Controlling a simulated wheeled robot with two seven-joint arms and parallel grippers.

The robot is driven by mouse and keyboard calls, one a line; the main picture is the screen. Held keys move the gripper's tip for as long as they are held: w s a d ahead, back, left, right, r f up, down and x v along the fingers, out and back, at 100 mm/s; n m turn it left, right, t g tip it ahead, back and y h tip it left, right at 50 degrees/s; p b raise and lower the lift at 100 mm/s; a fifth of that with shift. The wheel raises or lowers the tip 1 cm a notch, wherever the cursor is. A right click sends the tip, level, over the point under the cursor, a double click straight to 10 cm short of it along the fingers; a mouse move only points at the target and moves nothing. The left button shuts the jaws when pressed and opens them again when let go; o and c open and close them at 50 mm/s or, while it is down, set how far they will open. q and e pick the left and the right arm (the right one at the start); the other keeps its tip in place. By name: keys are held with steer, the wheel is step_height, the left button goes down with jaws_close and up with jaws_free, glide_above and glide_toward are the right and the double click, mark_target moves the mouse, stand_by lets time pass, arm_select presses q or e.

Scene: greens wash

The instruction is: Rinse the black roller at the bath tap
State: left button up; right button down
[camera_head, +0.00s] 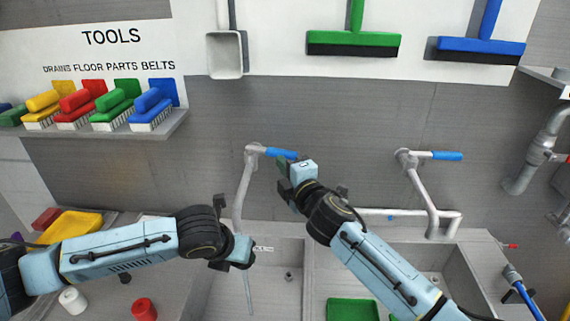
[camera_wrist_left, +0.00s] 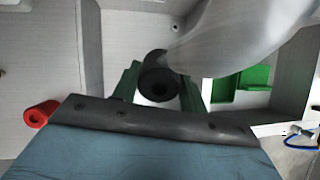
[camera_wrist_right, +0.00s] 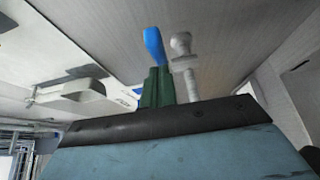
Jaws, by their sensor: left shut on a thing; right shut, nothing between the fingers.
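The black roller (camera_wrist_left: 157,82) is between the green fingers of my left gripper (camera_wrist_left: 160,92), its round end with a hole showing in the left wrist view. In the head view my left gripper (camera_head: 238,254) is over the left basin (camera_head: 283,255), and the roller is hidden. The bath tap (camera_head: 244,190) stands behind that basin. A pale grey surface (camera_wrist_left: 235,35) covers part of the roller; I cannot tell if they touch. A thin pale streak, apparently water (camera_head: 248,292), shows below the gripper. My right gripper (camera_head: 285,168) is shut and empty beside the blue tap handle (camera_head: 280,153).
A second tap (camera_head: 422,185) stands to the right. A green tray (camera_head: 352,309) lies in the right basin. A red roller (camera_head: 145,310) and a white roller (camera_head: 72,299) stand left of the basins. A brush shelf (camera_head: 160,128) is on the wall.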

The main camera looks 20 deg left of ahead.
mark_target(293, 155)
steer(key=shift+w, duration=0.3)
steer(key=shift+w+d, duration=0.2)
steer(key=shift+w, duration=0.55)
steer(key=shift+w+d, duration=0.15)
steer(key=shift+w, duration=0.6)
arm_select(q)
steer(key=shift+s+r, duration=0.1)
steer(key=shift+s, duration=0.05)
arm_select(e)
steer(key=shift+d+r, duration=0.1)
steer(key=shift+w, duration=0.1)
